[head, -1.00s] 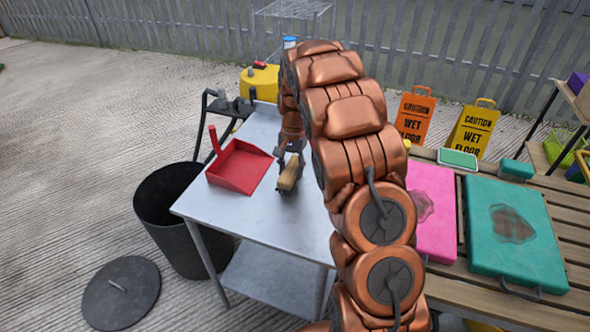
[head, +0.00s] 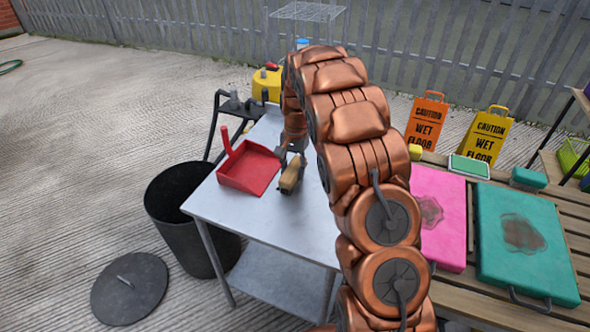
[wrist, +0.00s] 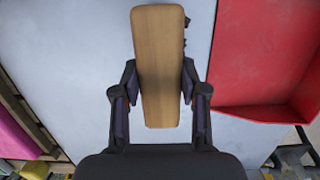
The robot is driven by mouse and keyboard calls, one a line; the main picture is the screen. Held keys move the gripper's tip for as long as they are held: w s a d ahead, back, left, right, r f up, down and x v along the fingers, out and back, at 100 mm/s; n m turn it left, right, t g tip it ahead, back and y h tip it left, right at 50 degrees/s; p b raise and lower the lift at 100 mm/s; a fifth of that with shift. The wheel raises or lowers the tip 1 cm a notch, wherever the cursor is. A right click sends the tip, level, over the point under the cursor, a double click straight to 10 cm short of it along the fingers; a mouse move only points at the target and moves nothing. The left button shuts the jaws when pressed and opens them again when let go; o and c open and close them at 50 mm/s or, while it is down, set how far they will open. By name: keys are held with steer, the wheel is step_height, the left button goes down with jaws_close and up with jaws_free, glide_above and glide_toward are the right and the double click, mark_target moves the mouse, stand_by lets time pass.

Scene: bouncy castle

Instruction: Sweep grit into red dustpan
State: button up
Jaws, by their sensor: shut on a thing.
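The red dustpan (head: 249,167) lies on the left part of the metal table, its handle up at the back left. It also shows at the right of the wrist view (wrist: 262,55). My gripper (head: 291,160) is shut on a wooden-backed brush (head: 291,174), just right of the pan with a narrow strip of table between. In the wrist view my gripper (wrist: 158,100) has a finger on each side of the brush's wooden back (wrist: 158,60). Small dark bits show along the brush's right edge; I cannot tell whether they are bristles or grit. No grit is clear elsewhere.
The metal table (head: 225,207) has bare space in front of the brush. A black bin (head: 165,225) stands at its left, its lid (head: 130,288) on the ground. A bench with pink (head: 440,205) and teal (head: 525,245) pads is right of my arm. A yellow machine (head: 267,85) stands behind.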

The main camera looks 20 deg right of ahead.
steer(key=shift+w+a, duration=1.05)
steer(key=shift+w, duration=0.15)
steer(key=shift+a, duration=0.1)
steer(key=shift+w+a, duration=0.25)
steer(key=shift+w, duration=0.1)
steer(key=shift+r+p, duration=0.15)
steer(key=shift+p, duration=0.15)
step_height(320, 180, up, 6)
steer(key=shift+f+p, duration=0.15)
steer(key=shift+p, duration=0.4)
steer(key=shift+s, duration=0.1)
